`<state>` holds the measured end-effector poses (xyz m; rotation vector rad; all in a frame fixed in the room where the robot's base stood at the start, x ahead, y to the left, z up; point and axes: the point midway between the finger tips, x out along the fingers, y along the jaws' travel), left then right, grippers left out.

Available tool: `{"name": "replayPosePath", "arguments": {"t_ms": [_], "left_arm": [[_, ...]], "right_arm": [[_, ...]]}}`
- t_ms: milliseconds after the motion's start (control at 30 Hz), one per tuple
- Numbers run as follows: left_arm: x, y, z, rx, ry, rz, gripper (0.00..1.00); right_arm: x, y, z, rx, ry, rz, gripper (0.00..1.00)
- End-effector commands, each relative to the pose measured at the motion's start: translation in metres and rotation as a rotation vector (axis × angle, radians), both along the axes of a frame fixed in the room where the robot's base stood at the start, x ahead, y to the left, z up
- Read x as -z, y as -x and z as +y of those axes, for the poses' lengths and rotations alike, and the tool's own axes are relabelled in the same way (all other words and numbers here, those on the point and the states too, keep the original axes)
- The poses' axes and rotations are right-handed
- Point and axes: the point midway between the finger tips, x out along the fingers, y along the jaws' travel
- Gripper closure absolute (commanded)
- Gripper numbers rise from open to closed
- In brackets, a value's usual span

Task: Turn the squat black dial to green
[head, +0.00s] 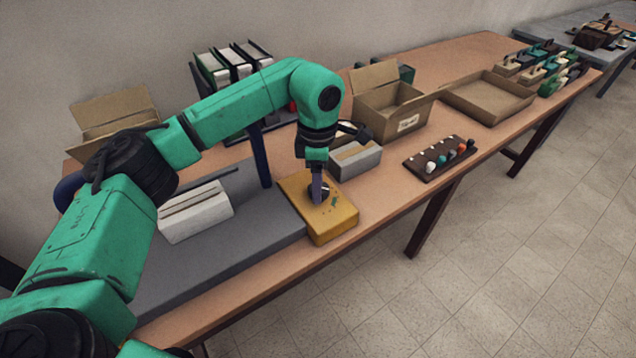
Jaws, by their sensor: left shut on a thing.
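The squat black dial (319,199) sits on top of a yellow box (333,226) near the table's front edge. Small coloured marks lie on the yellow face beside it; a green one (334,200) shows to the right of the dial. My left gripper (318,196) points down from above and is shut on the dial, covering much of it. Which mark the dial points to cannot be told. My right gripper is not in view.
A grey box (355,162) stands just behind the yellow box. A dark board with coloured knobs (428,168), an open cardboard box (392,108) and a shallow tray (488,99) stand to the right. A white box (194,213) lies on a grey slab at left.

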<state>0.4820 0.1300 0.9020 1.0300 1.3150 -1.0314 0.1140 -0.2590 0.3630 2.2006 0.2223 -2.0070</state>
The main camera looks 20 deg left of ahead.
Motion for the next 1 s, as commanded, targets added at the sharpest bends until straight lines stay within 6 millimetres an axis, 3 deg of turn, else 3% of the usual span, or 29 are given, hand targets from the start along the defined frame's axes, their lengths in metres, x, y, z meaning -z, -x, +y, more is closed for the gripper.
{"name": "replayPosePath", "arguments": {"t_ms": [567, 600, 667, 1000], "left_arm": [[-0.0037, -0.0022, 0.0001, 0.036, 0.003, -0.009, 0.97], [-0.0037, -0.0022, 0.0001, 0.036, 0.003, -0.009, 0.34], [-0.0035, -0.0020, 0.0002, 0.036, 0.003, -0.008, 0.11], [-0.0033, -0.0010, -0.0001, 0.037, 0.001, -0.004, 0.11]], "right_arm": [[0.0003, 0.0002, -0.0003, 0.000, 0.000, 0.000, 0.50], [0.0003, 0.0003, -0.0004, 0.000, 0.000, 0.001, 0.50], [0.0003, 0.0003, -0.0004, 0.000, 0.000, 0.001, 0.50], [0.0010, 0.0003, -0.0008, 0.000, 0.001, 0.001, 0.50]]}}
